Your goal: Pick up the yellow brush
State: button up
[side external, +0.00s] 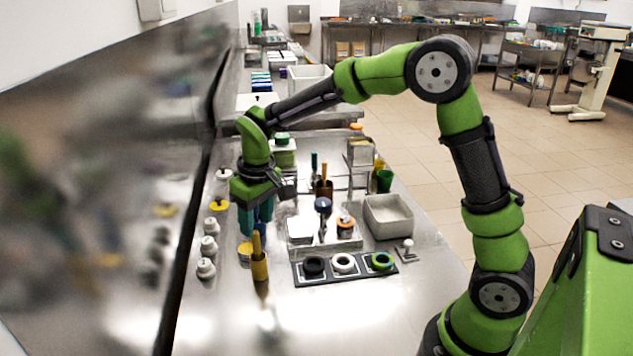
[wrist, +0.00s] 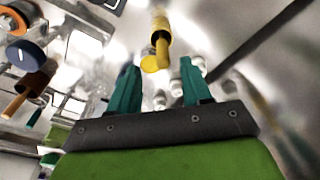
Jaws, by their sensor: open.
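The yellow brush (side external: 259,266) stands upright on the steel counter, its narrow handle pointing up. In the wrist view the yellow brush (wrist: 161,38) lies beyond my fingertips, roughly in line with the gap between them. My gripper (side external: 256,228) points down with its teal fingers apart, and its fingertips appear close to the top of the handle in the side view. The wrist view also shows my gripper (wrist: 159,66) with nothing between its fingers. I cannot tell the exact depth between fingertips and handle.
White-capped bottles (side external: 208,246) line the left near the wall. A yellow disc (wrist: 152,64) lies beside the brush. A dark tray with rings (side external: 325,278), a grey bin (side external: 388,216) and a brown cup with a brush (side external: 324,188) stand to the right. The front counter is clear.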

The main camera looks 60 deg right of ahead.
aim_at(255, 232)
jog(key=shift+w+a+f, duration=0.1)
jog(key=shift+w+f, duration=0.05)
jog(key=shift+f, duration=0.9)
jog(key=shift+w+a+f, duration=0.1)
jog(key=shift+w+f, duration=0.05)
jog(key=shift+f, duration=0.85)
jog(key=shift+w+f, duration=0.15)
jog(key=shift+f, duration=0.9)
jog(key=shift+c, duration=0.3)
grip_shut()
